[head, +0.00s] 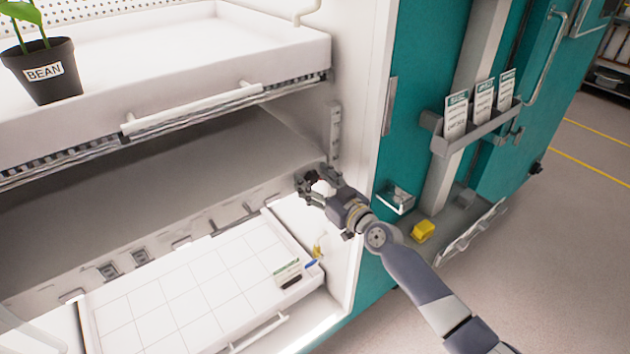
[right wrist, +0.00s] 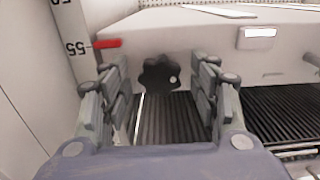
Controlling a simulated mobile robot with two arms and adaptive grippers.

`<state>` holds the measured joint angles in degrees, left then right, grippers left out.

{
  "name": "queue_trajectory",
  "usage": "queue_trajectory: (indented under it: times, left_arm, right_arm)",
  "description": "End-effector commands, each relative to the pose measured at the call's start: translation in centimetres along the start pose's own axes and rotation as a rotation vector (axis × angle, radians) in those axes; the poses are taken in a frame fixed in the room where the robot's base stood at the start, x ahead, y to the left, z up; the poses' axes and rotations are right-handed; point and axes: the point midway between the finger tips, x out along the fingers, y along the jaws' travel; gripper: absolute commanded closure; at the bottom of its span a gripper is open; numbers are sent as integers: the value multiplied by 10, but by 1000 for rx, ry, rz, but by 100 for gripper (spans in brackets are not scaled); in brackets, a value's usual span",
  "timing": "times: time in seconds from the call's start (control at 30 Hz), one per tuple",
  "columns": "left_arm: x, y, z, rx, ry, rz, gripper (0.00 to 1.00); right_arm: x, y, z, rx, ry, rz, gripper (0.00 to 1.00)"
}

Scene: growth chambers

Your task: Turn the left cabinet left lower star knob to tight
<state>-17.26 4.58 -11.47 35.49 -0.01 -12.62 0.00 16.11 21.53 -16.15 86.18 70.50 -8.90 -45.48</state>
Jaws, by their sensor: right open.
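A black star knob (right wrist: 160,74) shows in the right wrist view, on the end of a pale shelf part, with a small light mark on its right side. My right gripper (right wrist: 162,82) is open, with one finger on each side of the knob in the picture. The knob appears beyond the fingertips, and I see no contact. In the head view, my right gripper (head: 318,181) is inside the white cabinet near its right wall, below the upper tray. The fingers largely cover the knob there.
The upper tray (head: 200,62) carries a potted plant labelled BEAN (head: 42,72). A lower white gridded tray (head: 170,300) lies below, with small items at its right. A red pointer (right wrist: 106,44) sits by a scale left of the knob. The teal door frame (head: 400,130) stands close to my right arm.

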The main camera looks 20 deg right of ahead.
Motion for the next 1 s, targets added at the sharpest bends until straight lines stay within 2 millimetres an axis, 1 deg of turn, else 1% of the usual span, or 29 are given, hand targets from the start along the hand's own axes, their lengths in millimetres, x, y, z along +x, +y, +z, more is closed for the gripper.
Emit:
queue_trajectory:
  times: [0.1,0.17,0.2,0.3,0.67,0.87,1.0]
  left_arm:
    - [0,0,0,0,0,0,60]
    - [0,0,0,0,0,0,60]
    - [0,0,0,0,0,0,60]
    - [0,0,0,0,1,0,60]
    - [1,0,-1,0,1,0,60]
    - [3,0,-1,0,2,0,60]
    - [5,0,-1,0,2,0,60]
  right_arm:
    - [0,0,0,1,0,0,44]
    - [0,0,0,1,0,0,57]
    - [0,0,0,1,0,0,66]
    - [0,0,0,1,0,0,88]
    - [0,0,1,33,0,0,88]
    - [0,0,1,135,0,0,88]
    - [0,0,1,245,1,1,88]
